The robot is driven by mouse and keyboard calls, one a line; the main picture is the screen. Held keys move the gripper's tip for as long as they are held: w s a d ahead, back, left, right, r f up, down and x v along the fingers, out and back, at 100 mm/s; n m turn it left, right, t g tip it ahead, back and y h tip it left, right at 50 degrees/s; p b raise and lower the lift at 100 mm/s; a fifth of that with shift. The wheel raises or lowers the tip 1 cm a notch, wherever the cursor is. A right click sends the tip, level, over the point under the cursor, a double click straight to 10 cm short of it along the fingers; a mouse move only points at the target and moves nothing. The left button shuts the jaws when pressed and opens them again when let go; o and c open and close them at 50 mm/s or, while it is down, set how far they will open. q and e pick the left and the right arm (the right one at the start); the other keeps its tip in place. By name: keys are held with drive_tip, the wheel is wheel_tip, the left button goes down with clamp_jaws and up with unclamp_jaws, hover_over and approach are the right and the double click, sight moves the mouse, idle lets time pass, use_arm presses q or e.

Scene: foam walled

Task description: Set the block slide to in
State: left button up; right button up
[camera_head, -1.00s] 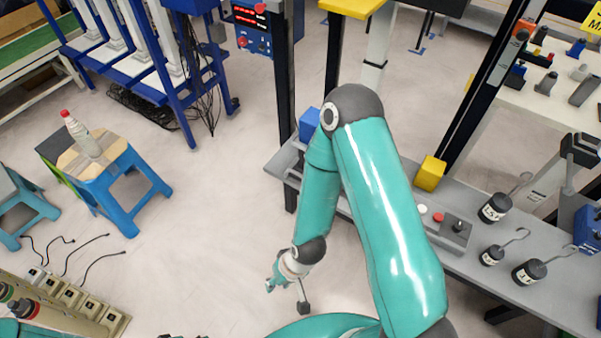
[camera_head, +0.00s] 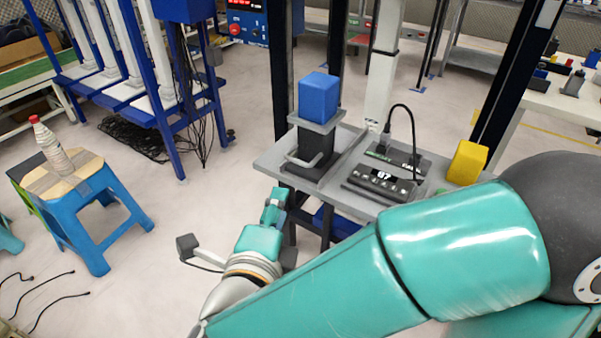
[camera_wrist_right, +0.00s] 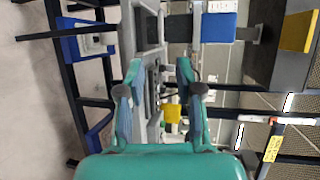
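The block slide (camera_head: 316,150) stands at the left end of the grey bench. It is a dark upright body with a grey plate and a pale bar handle (camera_head: 304,160) on its near left side. A blue block (camera_head: 319,97) sits on top; it also shows in the right wrist view (camera_wrist_right: 218,27). How far in the slide is I cannot tell. My right gripper (camera_head: 275,205) is in front of the bench's near edge, below and left of the slide, apart from it. In the wrist view its fingers (camera_wrist_right: 158,80) are spread with nothing held. My left gripper is out of view.
The grey bench (camera_head: 345,198) also carries a dark control box (camera_head: 382,180) with a display and cable, and a yellow block (camera_head: 467,162). Black posts rise behind. A blue stool (camera_head: 85,205) with a bottle stands left.

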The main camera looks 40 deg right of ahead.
sight(296, 161)
drive_tip(key=b+x, duration=0.1)
drive_tip(key=x, duration=1.5)
drive_tip(key=shift+w+d, duration=0.15)
drive_tip(key=shift+d, duration=0.1)
clamp_jaws()
